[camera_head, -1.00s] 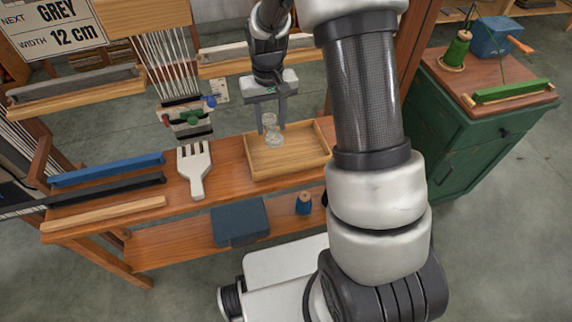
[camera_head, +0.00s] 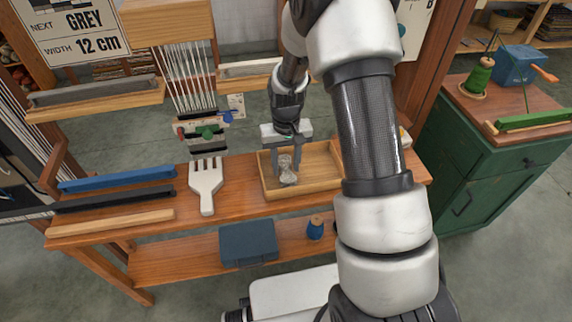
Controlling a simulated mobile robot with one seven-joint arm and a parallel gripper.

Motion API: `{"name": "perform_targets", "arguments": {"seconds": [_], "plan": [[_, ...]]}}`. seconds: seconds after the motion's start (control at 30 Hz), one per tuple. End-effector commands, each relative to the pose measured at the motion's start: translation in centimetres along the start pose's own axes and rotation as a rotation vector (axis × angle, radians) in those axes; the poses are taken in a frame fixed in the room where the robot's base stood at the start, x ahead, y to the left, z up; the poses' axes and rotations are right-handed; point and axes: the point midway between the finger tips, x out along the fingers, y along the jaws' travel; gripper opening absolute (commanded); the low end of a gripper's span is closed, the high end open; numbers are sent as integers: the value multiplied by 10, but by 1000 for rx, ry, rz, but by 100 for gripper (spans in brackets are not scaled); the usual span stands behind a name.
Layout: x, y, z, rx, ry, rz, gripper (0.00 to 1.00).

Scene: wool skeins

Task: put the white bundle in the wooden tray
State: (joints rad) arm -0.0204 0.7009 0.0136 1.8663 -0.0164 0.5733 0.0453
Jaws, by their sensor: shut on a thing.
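The white bundle (camera_head: 287,177) looks like a small, pale greyish, twisted skein held upright. My gripper (camera_head: 286,166) points down with its two fingers on either side of the bundle, shut on it. The wooden tray (camera_head: 325,186) is a shallow light-wood box on the bench. The bundle appears within the tray's outline, in its left part. I cannot tell whether its lower end touches the tray floor. My arm covers the tray's right edge.
A white fork-like comb (camera_head: 206,184) lies left of the tray on the bench (camera_head: 236,194). Blue, black and wooden bars lie farther left. Hanging threads with a small coloured piece (camera_head: 205,133) stand behind. A blue box (camera_head: 247,243) and blue spool (camera_head: 315,228) sit on the lower shelf.

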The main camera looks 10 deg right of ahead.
Motion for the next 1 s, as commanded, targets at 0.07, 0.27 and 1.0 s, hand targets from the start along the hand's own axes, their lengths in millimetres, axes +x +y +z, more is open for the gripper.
{"name": "perform_targets", "arguments": {"seconds": [0.07,0.27,1.0], "plan": [[0,0,0,0,0,0,17],[3,0,0,0,0,0,48],[-64,0,-1,0,5,0,57]]}}
